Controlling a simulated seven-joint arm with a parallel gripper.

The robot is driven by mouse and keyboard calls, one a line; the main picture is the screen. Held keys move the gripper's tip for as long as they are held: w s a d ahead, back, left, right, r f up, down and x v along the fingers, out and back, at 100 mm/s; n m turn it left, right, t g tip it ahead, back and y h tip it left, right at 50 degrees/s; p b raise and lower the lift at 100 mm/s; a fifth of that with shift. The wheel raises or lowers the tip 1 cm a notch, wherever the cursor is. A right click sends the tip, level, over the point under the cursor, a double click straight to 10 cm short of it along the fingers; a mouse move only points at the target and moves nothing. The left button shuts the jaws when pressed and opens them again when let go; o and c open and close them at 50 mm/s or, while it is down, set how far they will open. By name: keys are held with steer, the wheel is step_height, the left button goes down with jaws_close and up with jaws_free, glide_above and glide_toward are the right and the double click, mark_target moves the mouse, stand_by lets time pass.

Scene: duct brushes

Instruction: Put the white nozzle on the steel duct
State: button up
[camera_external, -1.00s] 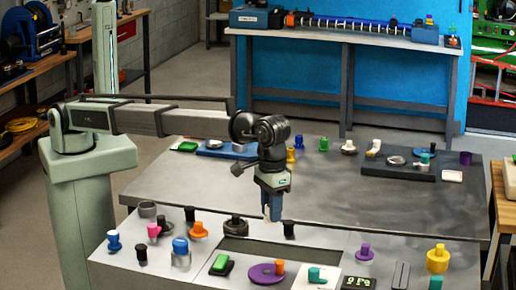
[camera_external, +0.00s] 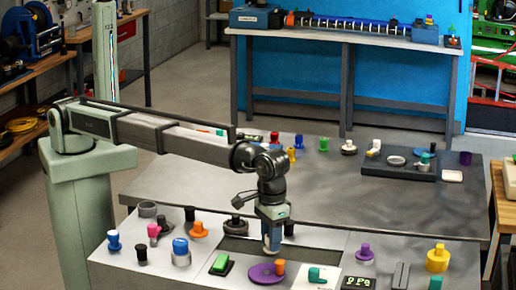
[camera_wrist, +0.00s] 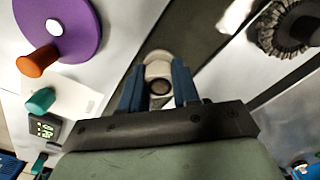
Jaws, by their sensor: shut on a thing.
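My gripper (camera_wrist: 158,90) is shut on the white nozzle (camera_wrist: 158,68), a pale round piece with a dark ring-shaped opening, held between the blue fingers. In the external view my gripper (camera_external: 271,246) is low over the front bench, beside the dark recess, with a pale tip just visible below the fingers. I cannot tell for sure which thing is the steel duct. A grey metal cylinder (camera_external: 181,260) with a blue top stands at the front left, and a metal ring (camera_external: 396,160) lies on the dark board at the back right.
A purple disc (camera_external: 262,274) with an orange knob (camera_external: 279,267) lies close in front of my gripper. A green-topped block (camera_external: 221,264) is at its left, and a dark bristled brush (camera_wrist: 285,28) is nearby. Several coloured knobs stand around. The middle of the rear table is clear.

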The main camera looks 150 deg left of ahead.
steer(key=shift+f, duration=0.1)
steer(key=o, duration=1)
steer(key=shift+o, duration=0.2)
step_height(320, 180, up, 12)
